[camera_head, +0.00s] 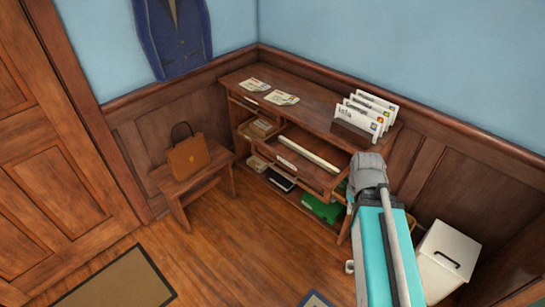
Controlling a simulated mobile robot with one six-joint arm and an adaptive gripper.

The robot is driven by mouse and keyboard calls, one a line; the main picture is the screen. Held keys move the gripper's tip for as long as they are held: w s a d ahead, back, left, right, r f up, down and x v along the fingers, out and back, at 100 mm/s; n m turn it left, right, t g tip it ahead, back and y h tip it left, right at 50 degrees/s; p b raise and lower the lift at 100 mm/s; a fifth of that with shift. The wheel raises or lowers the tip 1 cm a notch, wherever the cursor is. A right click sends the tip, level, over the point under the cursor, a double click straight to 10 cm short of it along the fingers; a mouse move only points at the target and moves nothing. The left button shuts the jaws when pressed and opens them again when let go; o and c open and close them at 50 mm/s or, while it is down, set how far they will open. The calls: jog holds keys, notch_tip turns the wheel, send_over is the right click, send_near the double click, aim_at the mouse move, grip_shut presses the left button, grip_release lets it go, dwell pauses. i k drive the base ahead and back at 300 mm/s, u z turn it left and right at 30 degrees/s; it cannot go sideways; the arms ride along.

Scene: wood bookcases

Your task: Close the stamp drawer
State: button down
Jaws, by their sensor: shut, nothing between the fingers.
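A wooden desk (318,117) stands against the back wall. A wide drawer (299,171) in its middle is pulled out, with a pale label or handle on its front and a long pale strip inside. A smaller drawer front (249,100) at the upper left has a similar pale piece and looks nearly flush. I cannot read which one is the stamp drawer. My gripper (368,165), at the grey end of my arm, is shut and empty near the right end of the desk. Its fingertips are hard to make out, and my arm hides part of the desk's right side.
Envelopes in a holder (352,134) and loose papers (282,98) lie on the desktop. Green (322,208) and dark items sit on lower shelves. A stool (192,178) with a brown bag (187,157) stands left, a white bin (447,258) right. Floor in front is mostly clear.

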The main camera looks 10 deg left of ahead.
aim_at(308, 159)
jog(key=i, duration=0.9)
jog(key=u, duration=0.05)
